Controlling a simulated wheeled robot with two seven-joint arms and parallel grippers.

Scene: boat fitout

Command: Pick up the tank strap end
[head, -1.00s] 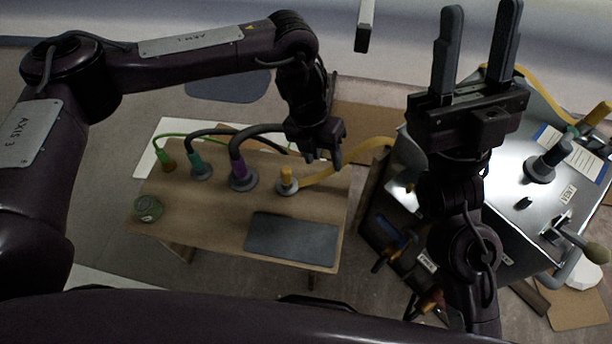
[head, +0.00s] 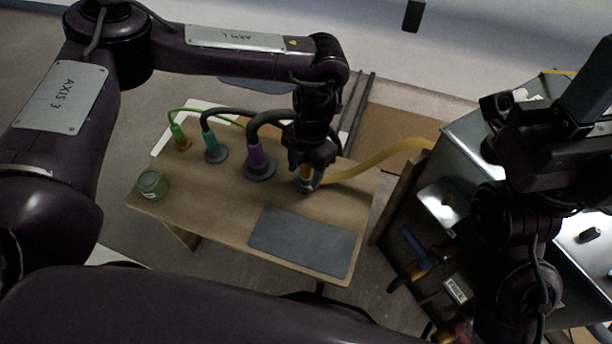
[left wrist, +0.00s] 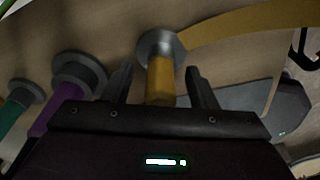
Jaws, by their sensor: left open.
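The tank strap end is a yellow cylinder (left wrist: 160,82) standing in a round grey holder (left wrist: 152,46) on the wooden bench, with a yellow strap (head: 400,152) running off to the right. In the head view my left gripper (head: 308,181) is down over it and mostly hides it. In the left wrist view my left gripper (left wrist: 158,80) is open, one finger on each side of the yellow end, with gaps visible. My right gripper (head: 585,85) is at the right edge of the head view, partly cut off; its jaw state is unclear.
A purple connector (head: 256,160), a teal connector (head: 213,148) and a green-cabled orange connector (head: 180,138) stand left of the strap end. A green jar (head: 152,184) and a grey mat (head: 302,240) are on the bench. A metal cabinet (head: 465,150) stands right.

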